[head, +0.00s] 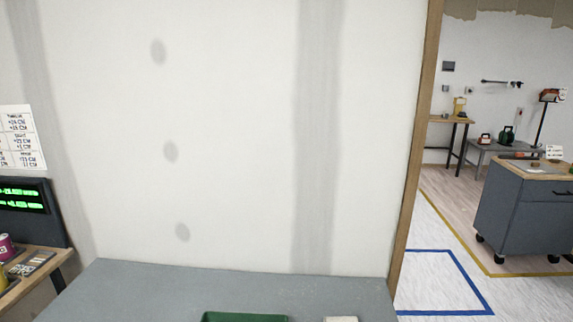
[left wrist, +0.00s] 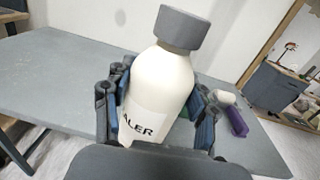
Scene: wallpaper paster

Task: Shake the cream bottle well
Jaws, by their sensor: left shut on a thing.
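The cream bottle (left wrist: 160,87), with a grey cap (left wrist: 184,28) and a label ending in "ALER", shows in the left wrist view. My left gripper (left wrist: 158,115) is shut around the bottle's body, one finger on each side. The bottle is tilted a little in the picture, with its cap at the top. The lower part of the bottle is hidden by my gripper. In the head view neither the bottle nor my grippers show.
A grey table (head: 150,285) stands below the white wall (head: 240,130). A green tray (head: 245,317) and a pale block (head: 340,319) are at its front. A purple object (left wrist: 237,121) lies beyond the bottle. A grey cabinet (head: 520,215) stands through the opening at right.

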